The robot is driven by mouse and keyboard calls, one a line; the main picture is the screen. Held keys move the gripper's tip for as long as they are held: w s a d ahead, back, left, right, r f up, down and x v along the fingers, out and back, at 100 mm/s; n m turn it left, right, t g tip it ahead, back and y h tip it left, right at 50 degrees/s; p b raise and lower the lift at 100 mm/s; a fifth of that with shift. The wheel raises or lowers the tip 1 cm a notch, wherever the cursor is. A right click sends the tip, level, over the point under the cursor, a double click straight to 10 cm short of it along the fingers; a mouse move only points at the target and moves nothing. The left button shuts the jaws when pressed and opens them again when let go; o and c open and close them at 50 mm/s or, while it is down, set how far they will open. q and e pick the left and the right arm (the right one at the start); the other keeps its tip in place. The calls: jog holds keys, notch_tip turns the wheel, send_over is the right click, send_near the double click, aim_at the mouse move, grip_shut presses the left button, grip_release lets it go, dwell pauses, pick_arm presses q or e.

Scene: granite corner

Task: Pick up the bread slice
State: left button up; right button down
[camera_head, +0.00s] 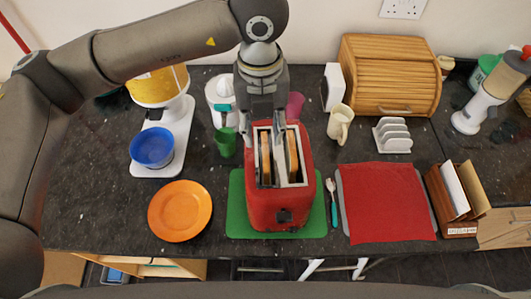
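The red toaster (283,215) stands on a green mat (237,222), with two slots open at the top. One bread slice (266,158) stands in the left slot, and another bread slice (293,150) stands in the right slot. My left gripper (264,143) points down over the toaster from behind. Its fingers look apart, one on each side of the left slice's top. I cannot tell whether they touch the bread. The gripper hides the toaster's back edge and part of the slices. My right gripper is not in view.
An orange plate (180,211) lies left of the toaster, with a blue bowl (152,147) behind it. A green cup (225,142) stands close to the toaster's back left. A red cloth (386,203), cream mug (340,123), toast rack (392,135) and wooden bread bin (388,75) are to the right.

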aim_at(265, 146)
pick_arm(q)
jog(key=shift+f, duration=0.25)
jog(key=f+p, duration=0.3)
jog(key=f, duration=0.1)
jog(key=shift+s+d+f+p, duration=0.2)
jog(key=shift+f+p, duration=0.15)
jog(key=shift+p, duration=0.05)
jog(key=shift+f, duration=0.35)
jog(key=shift+c, duration=0.4)
grip_shut()
